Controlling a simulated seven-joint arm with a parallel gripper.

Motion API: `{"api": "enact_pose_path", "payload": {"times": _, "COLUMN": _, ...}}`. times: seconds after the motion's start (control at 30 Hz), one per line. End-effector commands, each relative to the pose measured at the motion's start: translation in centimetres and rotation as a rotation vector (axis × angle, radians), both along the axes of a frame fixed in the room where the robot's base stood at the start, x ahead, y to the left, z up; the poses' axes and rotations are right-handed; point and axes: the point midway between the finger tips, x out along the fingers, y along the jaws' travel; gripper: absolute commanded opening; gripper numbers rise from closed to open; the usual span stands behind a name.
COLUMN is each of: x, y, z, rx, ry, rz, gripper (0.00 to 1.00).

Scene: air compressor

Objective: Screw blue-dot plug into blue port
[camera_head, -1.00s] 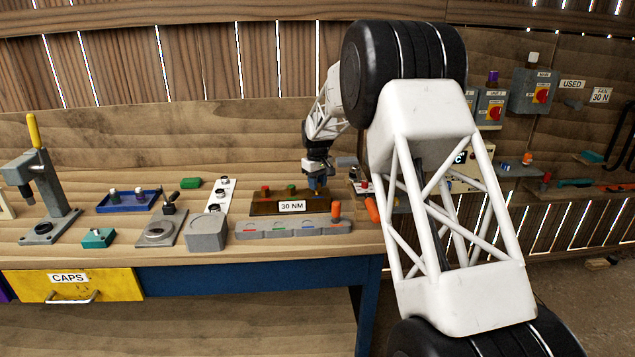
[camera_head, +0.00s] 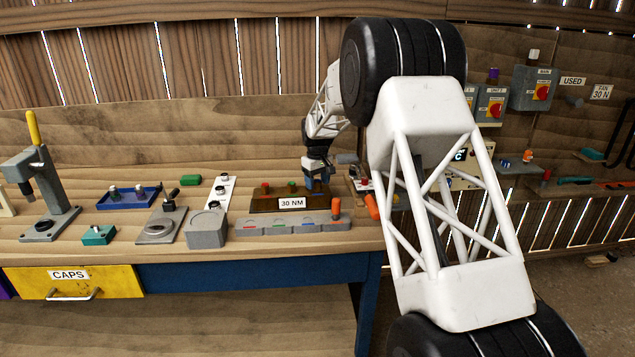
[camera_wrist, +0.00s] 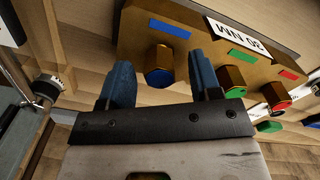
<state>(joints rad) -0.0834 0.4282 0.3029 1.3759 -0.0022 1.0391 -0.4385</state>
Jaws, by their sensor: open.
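The blue-dot plug (camera_wrist: 159,68) is a brass hex plug with a blue dot on its end. In the wrist view it stands at the wooden 30 NM block (camera_wrist: 215,50), beside the blue label (camera_wrist: 170,29). How deep it sits is unclear. My gripper (camera_wrist: 160,70) is open, with one blue finger on each side of the plug and visible gaps between. In the head view my gripper (camera_head: 318,182) is at the right end of the block (camera_head: 262,203), and the plug is hidden there. The blue port cannot be clearly identified.
A green-dot plug (camera_wrist: 231,79) and a red-dot plug (camera_wrist: 275,95) stand along the same block. A grey tray (camera_head: 290,228) with coloured marks lies in front, with an orange-handled item (camera_head: 336,208) at its right. A metal fixture (camera_head: 160,229) and blue tray (camera_head: 130,201) are farther left.

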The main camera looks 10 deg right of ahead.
Motion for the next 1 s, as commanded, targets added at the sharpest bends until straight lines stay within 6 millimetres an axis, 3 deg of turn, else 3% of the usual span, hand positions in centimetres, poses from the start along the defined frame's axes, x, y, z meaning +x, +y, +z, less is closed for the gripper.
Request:
{"api": "enact_pose_path", "payload": {"times": 0.6, "x": 0.1, "y": 0.0, "z": 6.5, "rx": 0.0, "ry": -0.001, "rz": 0.0, "gripper": 0.58}}
{"api": "enact_pose_path", "payload": {"times": 1.0, "x": 0.0, "y": 0.0, "z": 7.6, "rx": 0.0, "ry": 0.0, "rz": 0.0, "gripper": 0.58}}
